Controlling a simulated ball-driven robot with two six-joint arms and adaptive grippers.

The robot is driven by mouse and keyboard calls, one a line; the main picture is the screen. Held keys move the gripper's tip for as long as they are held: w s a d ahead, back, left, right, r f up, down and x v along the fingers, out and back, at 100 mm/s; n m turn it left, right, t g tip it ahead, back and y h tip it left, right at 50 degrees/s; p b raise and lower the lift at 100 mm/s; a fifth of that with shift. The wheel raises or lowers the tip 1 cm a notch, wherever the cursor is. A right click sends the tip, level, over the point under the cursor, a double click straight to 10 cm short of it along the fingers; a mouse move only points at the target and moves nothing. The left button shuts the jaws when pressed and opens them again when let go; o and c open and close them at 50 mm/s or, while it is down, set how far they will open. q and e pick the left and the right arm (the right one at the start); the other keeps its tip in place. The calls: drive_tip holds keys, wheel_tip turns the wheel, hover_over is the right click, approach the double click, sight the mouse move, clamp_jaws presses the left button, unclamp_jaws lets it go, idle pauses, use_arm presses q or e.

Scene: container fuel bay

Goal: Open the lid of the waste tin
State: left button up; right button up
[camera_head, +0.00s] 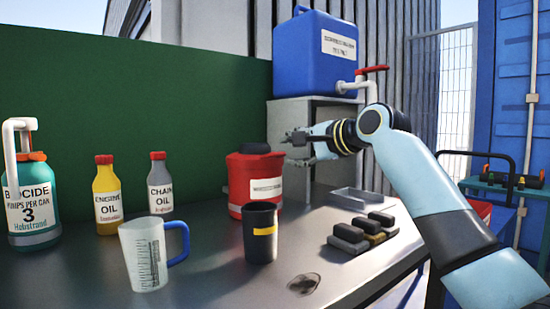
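The waste tin (240,184) is a red, round can with a white label, standing on the metal bench. A dark round piece sits at its top; the lid looks closed, though its detail is small. My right gripper (291,149) is just right of the tin's top, at about lid height, with its fingers pointing left. The fingers look spread apart with nothing between them. I cannot tell whether a fingertip touches the tin. My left gripper is not in view.
A black cup (260,249) with a yellow mark stands in front of the tin, and a measuring jug (143,262) left of it. Oil and biocide bottles (107,203) stand further left. Dark blocks (348,238) lie to the right. A blue canister (300,50) with a tap stands behind.

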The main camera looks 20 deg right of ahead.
sight(277, 156)
drive_tip(key=x, duration=0.3)
drive_tip(key=shift+w+a+f+b, duration=0.15)
drive_tip(key=shift+w+f+b, duration=0.1)
drive_tip(key=shift+w+b, duration=0.1)
drive_tip(key=x, duration=0.2)
drive_tip(key=shift+w+a, duration=0.1)
drive_tip(key=shift+w, duration=0.45)
drive_tip(key=shift+c, duration=1.3)
clamp_jaws()
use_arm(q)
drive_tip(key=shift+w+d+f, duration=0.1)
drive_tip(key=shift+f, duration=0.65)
use_arm(e)
drive_tip(key=shift+f, duration=0.1)
drive_tip(key=shift+f, duration=0.1)
